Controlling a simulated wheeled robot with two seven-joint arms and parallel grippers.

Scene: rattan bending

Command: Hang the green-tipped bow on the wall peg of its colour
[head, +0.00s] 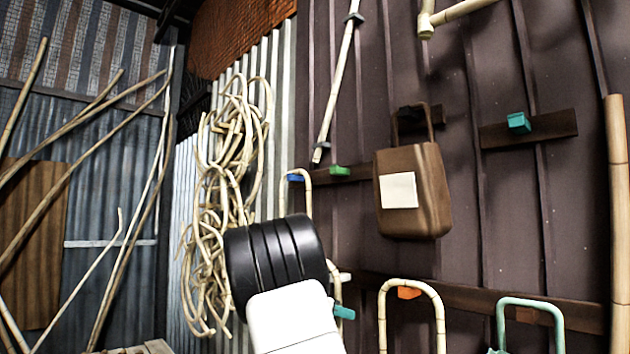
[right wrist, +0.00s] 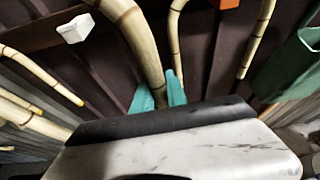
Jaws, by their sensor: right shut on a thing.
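My right gripper (head: 344,312) is at the lower middle of the head view, mostly hidden behind my black and white wrist. Its teal fingers (right wrist: 160,95) are shut on a curved rattan bow (right wrist: 141,45). A short part of this bow (head: 335,272) shows beside the wrist in the head view. Its tips are hidden, so their colour cannot be told. The green peg (head: 340,171) is on the wall above the gripper, with nothing hanging on it. My left gripper is not in view.
A bow (head: 308,182) arches by the blue peg (head: 295,178). Another bow (head: 438,310) arches over the orange peg (head: 409,292). A white peg (right wrist: 76,28) is beside the held bow. A brown container (head: 428,220) hangs right of the green peg. Coiled rattan (head: 225,185) hangs at left.

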